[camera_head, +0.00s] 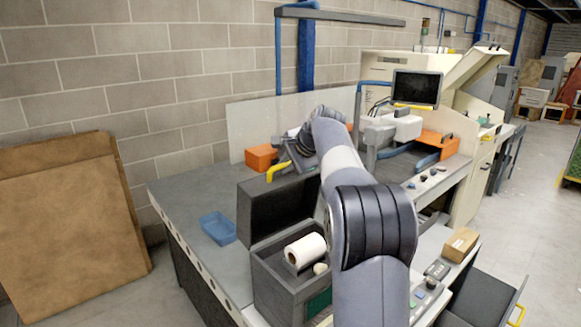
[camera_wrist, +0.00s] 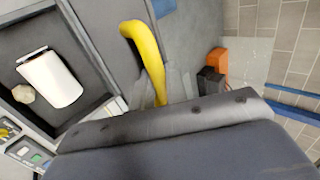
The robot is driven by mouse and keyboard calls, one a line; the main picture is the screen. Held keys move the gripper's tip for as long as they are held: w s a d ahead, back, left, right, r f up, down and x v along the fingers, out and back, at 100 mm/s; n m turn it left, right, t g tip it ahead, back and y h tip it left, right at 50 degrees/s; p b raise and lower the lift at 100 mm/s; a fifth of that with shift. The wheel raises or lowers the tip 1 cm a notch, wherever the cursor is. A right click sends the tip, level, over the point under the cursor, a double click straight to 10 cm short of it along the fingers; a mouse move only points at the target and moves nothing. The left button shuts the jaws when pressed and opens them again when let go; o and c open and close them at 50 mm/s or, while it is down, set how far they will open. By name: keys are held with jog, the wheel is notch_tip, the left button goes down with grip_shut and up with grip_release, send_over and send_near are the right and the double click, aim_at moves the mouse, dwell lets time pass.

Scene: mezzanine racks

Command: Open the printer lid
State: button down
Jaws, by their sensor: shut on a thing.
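The printer (camera_head: 262,285) is a dark grey box on the bench with a white paper roll (camera_head: 305,250) inside. Its lid (camera_head: 275,210) stands raised, roughly upright, at the back of the box, and the inside is exposed. A yellow handle (camera_head: 278,171) is at the lid's top edge; it also shows in the wrist view (camera_wrist: 150,55). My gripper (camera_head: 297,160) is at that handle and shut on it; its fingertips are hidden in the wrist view. The roll also shows in the wrist view (camera_wrist: 50,79). My arm covers the printer's right side in the head view.
A blue tray (camera_head: 218,228) lies on the bench left of the printer. An orange box (camera_head: 261,157) stands behind the lid, near the wall. A monitor (camera_head: 416,88) and a large machine stand at the back right. A small cardboard box (camera_head: 461,244) is at the right.

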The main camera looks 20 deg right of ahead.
jog(key=shift+w+a+g, duration=0.3)
jog(key=shift+w, duration=0.4)
jog(key=c, duration=1.8)
grip_release()
jog(key=shift+o, duration=0.2)
jog(key=v, duration=1)
jog(key=shift+s+r+b, duration=0.2)
jog(key=shift+r+b, duration=0.2)
jog(key=shift+b, duration=0.05)
jog(key=shift+f, duration=0.15)
